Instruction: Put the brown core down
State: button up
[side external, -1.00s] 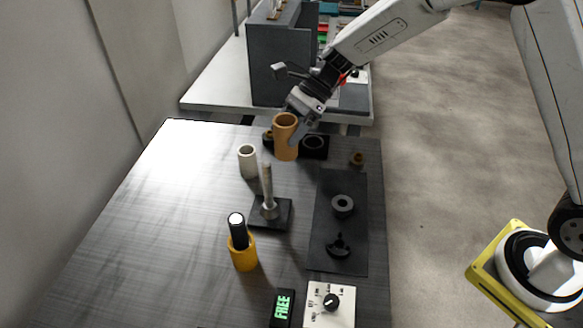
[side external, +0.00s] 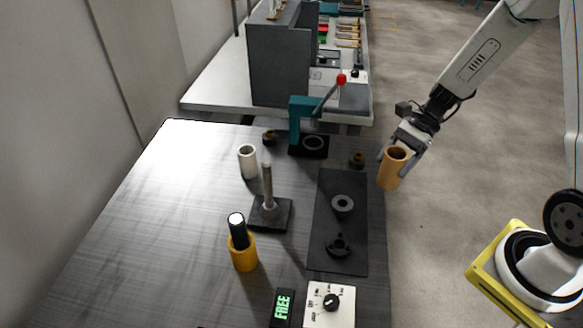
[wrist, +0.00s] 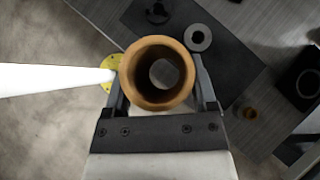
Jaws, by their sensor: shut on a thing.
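The brown core (side external: 391,170) is a hollow orange-brown tube. My gripper (side external: 400,156) is shut on it and holds it roughly upright, with its open end up, at the right edge of the table in the side view. In the wrist view the brown core (wrist: 157,74) sits between the two fingers of my gripper (wrist: 160,85), and I look down into its bore. How high its lower end is above the table or floor I cannot tell.
A dark mat (side external: 330,240) with a grey ring (side external: 342,204) and a black knob part lies left of the core. A white tube (side external: 248,161), a post on a base (side external: 268,185), a yellow cup (side external: 242,255) and a teal press (side external: 296,120) stand on the table.

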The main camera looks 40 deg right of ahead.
jog(key=w+f, duration=0.9)
jog(key=w, duration=0.4)
jog(key=shift+w+d+f, duration=0.2)
jog(key=shift+d, duration=0.25)
jog(key=shift+w+f, duration=0.3)
jog(key=shift+f, duration=1.55)
jog(key=shift+f, duration=0.15)
jog(key=o, duration=0.9)
